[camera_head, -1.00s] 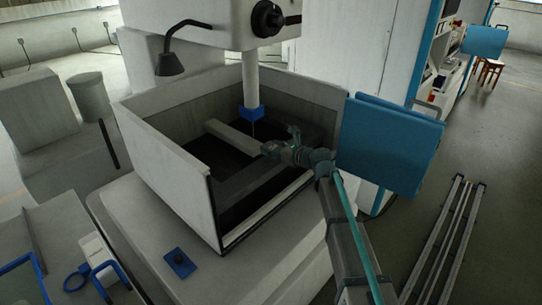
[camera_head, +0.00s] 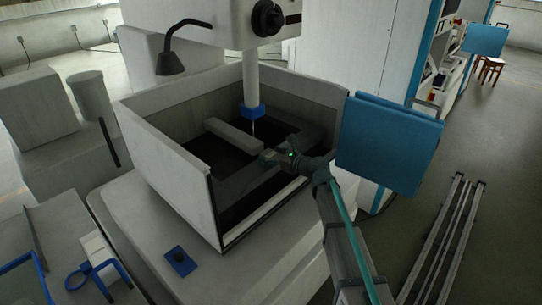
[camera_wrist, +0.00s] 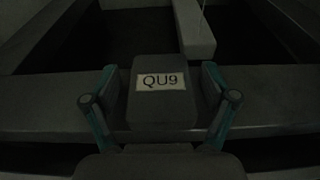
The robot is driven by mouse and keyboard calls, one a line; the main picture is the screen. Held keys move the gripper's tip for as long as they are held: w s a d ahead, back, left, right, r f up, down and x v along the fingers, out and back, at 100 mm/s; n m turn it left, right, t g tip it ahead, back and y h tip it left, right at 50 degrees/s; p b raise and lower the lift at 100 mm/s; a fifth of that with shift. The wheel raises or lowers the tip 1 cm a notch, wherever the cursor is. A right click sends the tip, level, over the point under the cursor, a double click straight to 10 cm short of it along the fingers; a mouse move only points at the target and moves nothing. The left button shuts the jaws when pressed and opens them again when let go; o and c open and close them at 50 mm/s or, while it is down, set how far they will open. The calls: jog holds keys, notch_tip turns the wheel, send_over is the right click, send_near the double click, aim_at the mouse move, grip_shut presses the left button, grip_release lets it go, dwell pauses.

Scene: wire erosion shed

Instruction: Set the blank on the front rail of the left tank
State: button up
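The blank (camera_wrist: 164,112) is a dark grey block with a pale label reading "QU9", in the middle of the wrist view. It stands over the front rail (camera_wrist: 45,108), a wide grey bar across the picture; its underside is hidden, so contact cannot be seen. In the head view my gripper (camera_head: 268,157) is inside the tank (camera_head: 165,165), low over the front rail (camera_head: 235,184). The blank is not distinct there.
A white machine head with a blue-collared nozzle (camera_head: 252,112) and thin wire hangs behind my gripper. A blue panel (camera_head: 390,145) stands close right of my arm. A lamp (camera_head: 170,62) overhangs the back wall.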

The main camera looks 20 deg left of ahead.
jog(key=b+v, duration=0.3)
jog(key=v, duration=0.9)
jog(key=s+d+f+n+g+h, duration=0.1)
jog(key=s+d+f+n+h, duration=0.15)
jog(key=s+d+f, duration=0.65)
jog(key=s+d+f+n+g+h, duration=0.2)
jog(key=f+n, duration=0.2)
jog(key=f, duration=1.1)
jog(key=s+d+f+n+g+h, duration=0.1)
jog(key=s+d+f+n+h, duration=0.35)
jog(key=f, duration=0.75)
jog(key=s+d+f+n+g+h, duration=0.1)
jog(key=s+d+f+n+g, duration=0.1)
jog(key=s+d+f, duration=0.6)
jog(key=s+d+f+n+g+h, duration=0.15)
jog(key=s+d+f, duration=0.35)
jog(key=s, duration=0.6)
jog(key=s+d+f+n+g+h, duration=0.1)
jog(key=s+d+n, duration=0.3)
jog(key=s, duration=0.5)
jog(key=s+d+f+n+g+h, duration=0.2)
jog(key=s+d, duration=0.4)
jog(key=s, duration=0.3)
jog(key=shift+s+f+n+g, duration=0.2)
jog(key=shift+f+n+g, duration=0.15)
jog(key=shift+n+g, duration=0.55)
jog(key=shift+c, duration=0.2)
